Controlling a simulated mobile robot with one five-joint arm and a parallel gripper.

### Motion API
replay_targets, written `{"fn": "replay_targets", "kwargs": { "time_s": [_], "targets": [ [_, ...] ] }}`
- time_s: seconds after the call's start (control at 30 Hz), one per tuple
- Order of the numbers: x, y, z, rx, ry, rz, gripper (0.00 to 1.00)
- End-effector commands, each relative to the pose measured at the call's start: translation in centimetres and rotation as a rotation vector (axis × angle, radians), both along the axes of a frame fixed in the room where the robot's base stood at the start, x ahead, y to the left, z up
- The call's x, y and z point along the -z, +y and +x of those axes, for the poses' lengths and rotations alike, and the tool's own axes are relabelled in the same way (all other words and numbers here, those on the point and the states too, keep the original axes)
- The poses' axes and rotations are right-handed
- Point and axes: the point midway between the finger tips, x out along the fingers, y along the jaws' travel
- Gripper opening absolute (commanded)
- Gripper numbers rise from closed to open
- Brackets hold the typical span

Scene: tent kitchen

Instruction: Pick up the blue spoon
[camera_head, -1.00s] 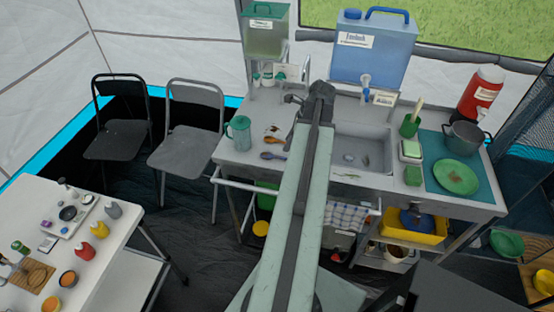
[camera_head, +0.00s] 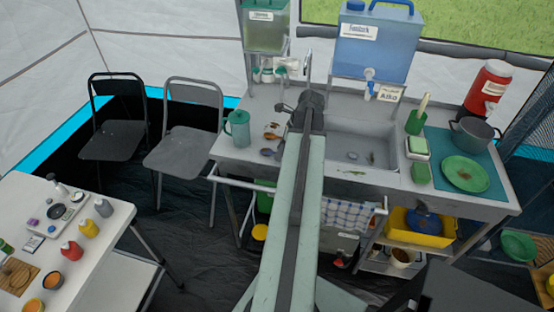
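The blue spoon (camera_head: 267,152) lies on the grey counter left of the sink, close to the left side of my arm. Its right end is hard to make out beside the arm. My gripper (camera_head: 286,107) is at the far end of my arm, above the counter and beyond the spoon in the picture. It is dark and small, and its fingers cannot be made out clearly. Nothing is seen held in it.
A brown item (camera_head: 274,131) lies behind the spoon, and a teal mug (camera_head: 237,129) stands to its left. The sink (camera_head: 357,147) is right of my arm. A green dispenser (camera_head: 266,31) and blue water container (camera_head: 374,45) stand at the back.

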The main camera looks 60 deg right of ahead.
Motion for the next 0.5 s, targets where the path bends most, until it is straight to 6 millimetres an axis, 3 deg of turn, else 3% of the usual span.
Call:
{"fn": "replay_targets", "kwargs": {
  "time_s": [0.23,0.27,0.4,0.5],
  "targets": [
    [0.21,-0.01,-0.04,0.000,0.000,0.000,0.37],
    [0.21,-0.01,-0.04,0.000,0.000,0.000,0.34],
    [0.16,-0.03,-0.06,0.000,0.000,0.000,0.00],
    [0.16,-0.04,-0.05,0.000,0.000,0.000,0.00]
  ]
}}
